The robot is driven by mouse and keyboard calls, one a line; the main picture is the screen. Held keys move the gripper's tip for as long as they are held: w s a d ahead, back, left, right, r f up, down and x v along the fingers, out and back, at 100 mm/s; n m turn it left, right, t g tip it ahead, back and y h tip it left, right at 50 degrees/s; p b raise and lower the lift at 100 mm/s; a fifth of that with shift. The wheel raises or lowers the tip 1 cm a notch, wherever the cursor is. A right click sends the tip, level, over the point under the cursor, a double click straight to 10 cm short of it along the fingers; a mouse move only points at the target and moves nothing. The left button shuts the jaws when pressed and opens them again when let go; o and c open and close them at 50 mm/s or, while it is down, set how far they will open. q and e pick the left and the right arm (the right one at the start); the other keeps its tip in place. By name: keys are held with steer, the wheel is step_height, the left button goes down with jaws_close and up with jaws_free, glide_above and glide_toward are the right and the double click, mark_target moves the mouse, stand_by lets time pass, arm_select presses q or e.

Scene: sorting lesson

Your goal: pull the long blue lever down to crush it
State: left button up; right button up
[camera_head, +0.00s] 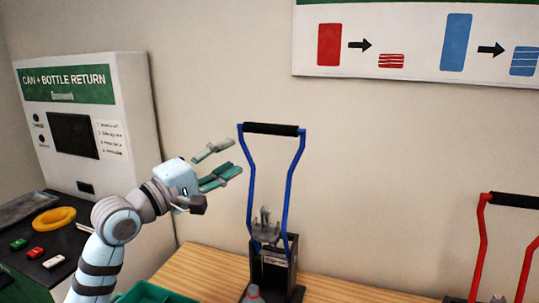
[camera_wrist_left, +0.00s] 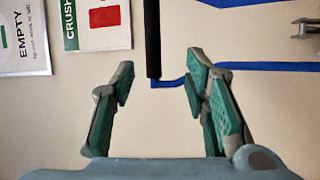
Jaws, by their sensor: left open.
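The long blue lever (camera_head: 293,178) stands upright on a dark crusher (camera_head: 274,272) on the wooden table. A black grip bar (camera_head: 271,129) joins its two blue arms at the top. A grey part sits between the arms low down. My left gripper (camera_head: 222,162) is open and empty, left of the lever and a little below the grip bar. In the left wrist view the black grip bar (camera_wrist_left: 152,38) shows beyond the open fingertips (camera_wrist_left: 160,75), with blue lever arms to the right. The gripper appears apart from the bar. My right gripper is not in view.
A red-levered crusher (camera_head: 507,201) stands at the right. A can and bottle return machine (camera_head: 88,130) is at the left, with a yellow ring (camera_head: 54,219) and small coloured blocks before it. A green tray (camera_head: 150,293) is at the front. The wooden table (camera_head: 205,268) has free room beside the blue crusher.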

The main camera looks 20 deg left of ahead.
mark_target(266, 132)
arm_select(q)
steer(key=p+x, duration=0.1)
steer(key=x, duration=0.3)
steer(key=r+p+x, duration=0.1)
steer(key=x, duration=0.9)
steer(key=shift+d+r+p, duration=0.15)
steer(key=shift+r+p, duration=0.05)
steer(key=shift+p, duration=0.2)
jaws_close()
